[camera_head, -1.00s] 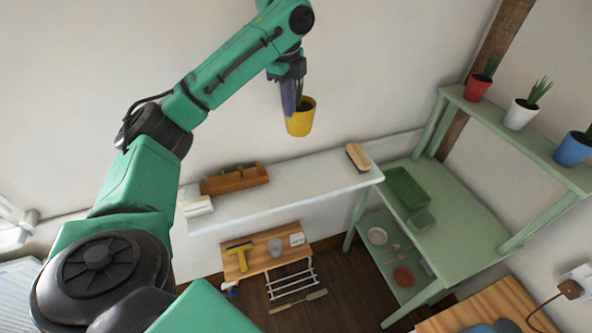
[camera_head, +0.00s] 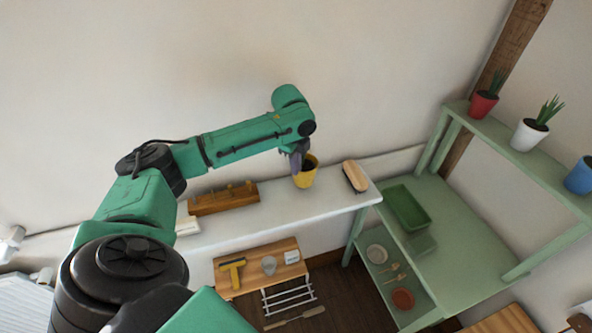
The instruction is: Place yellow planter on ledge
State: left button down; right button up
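The yellow planter (camera_head: 307,178) is upright at the ledge, between a wooden pegged rack and a brush. Its base is at or just above the white ledge (camera_head: 270,217); I cannot tell whether it touches. My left gripper (camera_head: 299,163) reaches down from above and is shut on the planter at its left rim. The gripper and wrist hide most of the plant inside. My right gripper is out of view.
The wooden rack (camera_head: 224,198) stands left of the planter and the brush (camera_head: 355,176) lies to its right. Red (camera_head: 483,104), white (camera_head: 529,134) and blue (camera_head: 582,175) planters stand on the green shelf at right. The front of the ledge is clear.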

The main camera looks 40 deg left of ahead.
pick_arm(q)
notch_tip(320, 180, down, 3)
jog(key=shift+s+r, duration=0.1)
jog(key=shift+r, duration=0.1)
jog(key=c, duration=1.1)
grip_release()
jog(key=shift+o, duration=0.2)
jog(key=shift+r, duration=0.15)
notch_tip(320, 180, up, 12)
jog(key=s+b, duration=0.1)
jog(key=shift+s, duration=0.3)
jog(key=shift+d, duration=0.1)
